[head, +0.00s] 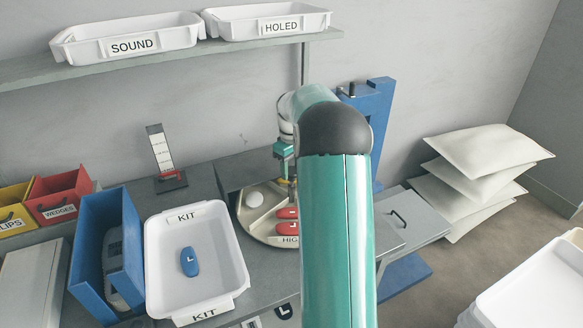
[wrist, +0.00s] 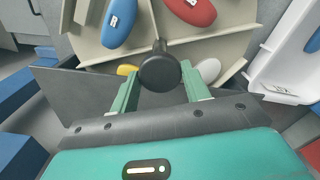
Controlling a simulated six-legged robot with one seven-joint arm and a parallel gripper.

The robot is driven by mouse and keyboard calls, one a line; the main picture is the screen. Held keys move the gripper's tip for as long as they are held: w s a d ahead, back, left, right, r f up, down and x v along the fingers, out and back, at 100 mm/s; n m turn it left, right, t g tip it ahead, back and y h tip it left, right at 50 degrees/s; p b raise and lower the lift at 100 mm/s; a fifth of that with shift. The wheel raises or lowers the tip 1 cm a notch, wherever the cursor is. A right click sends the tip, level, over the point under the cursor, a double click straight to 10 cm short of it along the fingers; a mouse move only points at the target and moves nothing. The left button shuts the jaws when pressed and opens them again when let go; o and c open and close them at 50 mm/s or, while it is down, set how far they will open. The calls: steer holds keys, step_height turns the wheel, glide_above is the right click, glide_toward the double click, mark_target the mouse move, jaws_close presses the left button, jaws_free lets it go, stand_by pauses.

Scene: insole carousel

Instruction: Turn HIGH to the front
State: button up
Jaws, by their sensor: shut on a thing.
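The carousel (head: 262,232) is a round beige divided tray on the bench, partly hidden behind my arm in the head view. A label reading HIGH (head: 289,240) shows on its near rim, its right end close to my arm. Red insoles (head: 287,213) lie in the compartment by that label, and a white piece (head: 254,199) lies in the one to the left. In the wrist view my gripper (wrist: 160,84) is shut on a black round knob (wrist: 158,72) at the carousel's middle. Blue (wrist: 119,22) and red (wrist: 192,10) insoles marked R lie beyond the knob.
A white KIT tray (head: 216,221) holding a blue insole (head: 189,262) marked L stands left of the carousel. A blue holder (head: 87,232) stands beside it. A blue post (head: 377,110) rises behind my arm. SOUND (head: 90,51) and HOLED (head: 238,29) trays sit on the shelf.

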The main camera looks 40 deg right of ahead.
steer(key=shift+r+n, duration=0.1)
steer(key=shift+n, duration=2.2)
steer(key=o, duration=1.4)
steer(key=shift+c, duration=0.2)
step_height(320, 180, up, 14)
